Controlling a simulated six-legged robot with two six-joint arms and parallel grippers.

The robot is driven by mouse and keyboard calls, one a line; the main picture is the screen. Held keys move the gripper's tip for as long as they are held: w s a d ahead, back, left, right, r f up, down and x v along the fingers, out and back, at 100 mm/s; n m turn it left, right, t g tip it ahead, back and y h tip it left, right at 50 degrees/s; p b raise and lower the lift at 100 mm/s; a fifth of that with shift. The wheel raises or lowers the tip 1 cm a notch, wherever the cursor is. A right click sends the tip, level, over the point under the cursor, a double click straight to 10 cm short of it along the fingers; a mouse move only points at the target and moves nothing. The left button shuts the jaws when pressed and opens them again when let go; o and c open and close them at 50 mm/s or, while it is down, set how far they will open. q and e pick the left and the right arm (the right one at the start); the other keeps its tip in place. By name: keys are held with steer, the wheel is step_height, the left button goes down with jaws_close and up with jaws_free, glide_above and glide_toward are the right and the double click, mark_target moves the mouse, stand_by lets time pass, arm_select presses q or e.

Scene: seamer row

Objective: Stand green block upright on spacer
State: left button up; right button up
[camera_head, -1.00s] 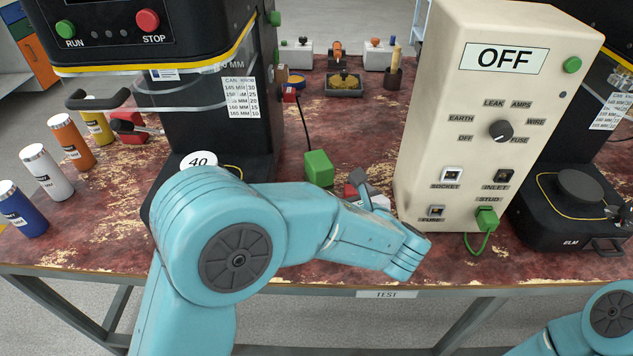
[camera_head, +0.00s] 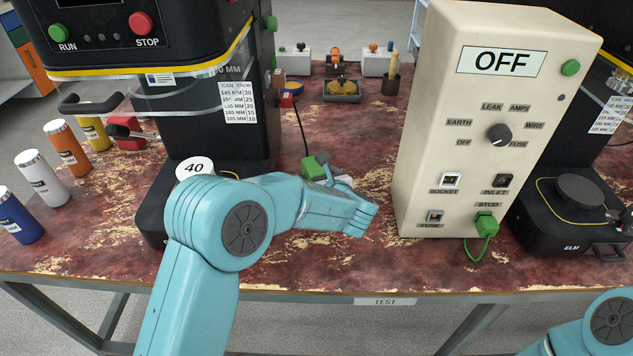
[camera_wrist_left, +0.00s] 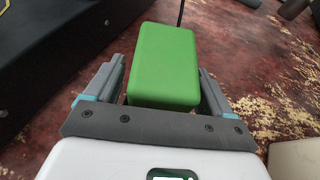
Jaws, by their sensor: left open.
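The green block (camera_head: 315,168) lies on the worn red bench top, right of the left-hand black machine. In the left wrist view the block (camera_wrist_left: 163,65) sits between the two fingers of my left gripper (camera_wrist_left: 160,92), which is open around it. In the head view my left gripper (camera_head: 328,172) is at the block and partly hides it. A white disc marked 40 (camera_head: 194,167) sits on the base of the left-hand machine, partly behind my arm; I cannot tell whether it is the spacer. My right gripper is out of view.
A tall cream tester reading OFF (camera_head: 473,130) stands right of the block, with a green plug (camera_head: 486,224) at its front. Several cans (camera_head: 66,148) stand at the left. A black cord (camera_head: 301,130) runs behind the block.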

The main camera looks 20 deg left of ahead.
arm_select(q)
steer(key=c, duration=1.1)
steer(key=shift+r, duration=0.1)
steer(key=shift+c, duration=0.2)
step_height(320, 180, up, 20)
steer(key=d+p, duration=0.1)
steer(key=p, duration=0.7)
steer(key=s+d+f+m+p, duration=0.1)
steer(key=s+d+f+p, duration=0.25)
steer(key=s+f, duration=0.35)
steer(key=s+a+f+h+p, duration=0.1)
steer(key=s+a+f, duration=0.1)
steer(key=s+f, duration=0.2)
steer(key=s+a+f+t+h+p, duration=0.1)
steer(key=s+a+f, duration=0.2)
steer(key=s, duration=0.6)
steer(key=shift+s+f+m, duration=0.15)
steer(key=shift+f+m, duration=0.25)
